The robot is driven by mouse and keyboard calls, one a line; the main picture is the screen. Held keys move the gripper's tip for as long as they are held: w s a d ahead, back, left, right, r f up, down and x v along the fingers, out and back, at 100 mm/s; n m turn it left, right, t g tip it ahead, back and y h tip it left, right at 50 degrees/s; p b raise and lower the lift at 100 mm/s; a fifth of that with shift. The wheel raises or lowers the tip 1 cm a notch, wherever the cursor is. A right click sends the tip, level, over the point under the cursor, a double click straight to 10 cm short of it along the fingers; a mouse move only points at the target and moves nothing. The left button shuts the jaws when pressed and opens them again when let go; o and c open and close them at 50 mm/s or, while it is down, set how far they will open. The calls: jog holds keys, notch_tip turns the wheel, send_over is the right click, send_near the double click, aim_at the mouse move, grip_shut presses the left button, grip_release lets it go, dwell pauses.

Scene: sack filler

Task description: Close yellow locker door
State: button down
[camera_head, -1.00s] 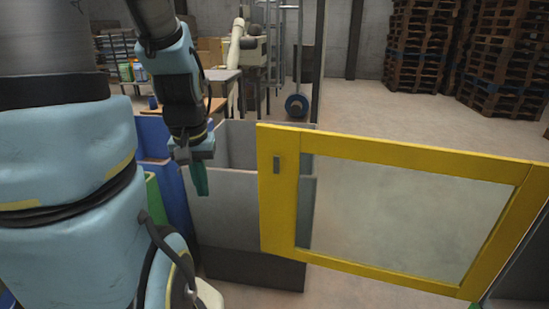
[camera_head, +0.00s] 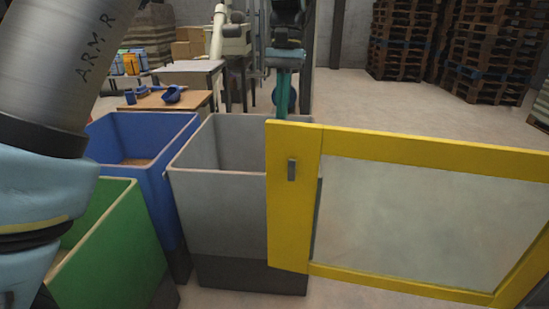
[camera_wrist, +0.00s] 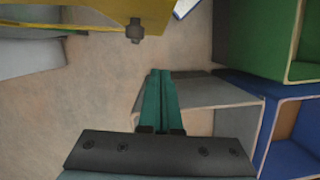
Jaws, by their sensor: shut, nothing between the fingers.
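In the wrist view the shut fingers of my gripper (camera_wrist: 160,75) point towards the door's yellow edge (camera_wrist: 105,12) and the dark handle (camera_wrist: 134,31), with a gap between. The locker body is mostly out of view.
A grey bin (camera_head: 220,215) stands just left of the door, below my gripper. A blue bin (camera_head: 150,180) and a green bin (camera_head: 105,250) stand further left. Tables (camera_head: 165,102) are behind. Pallet stacks (camera_head: 412,40) stand at the back right, with open floor before them.

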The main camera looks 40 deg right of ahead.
aim_at(275, 156)
jog(key=s+a+f+p, duration=0.1)
jog(key=f, duration=0.2)
jog(key=s+a+f+p, duration=0.1)
jog(key=f, duration=0.2)
jog(key=s+a+f+p, duration=0.1)
jog(key=a+f+p, duration=0.1)
jog(key=f, duration=0.1)
jog(key=shift+s, duration=0.3)
jog(key=shift+s+a+f, duration=0.2)
jog(key=shift+s+a, duration=0.1)
jog(key=shift+a, duration=0.15)
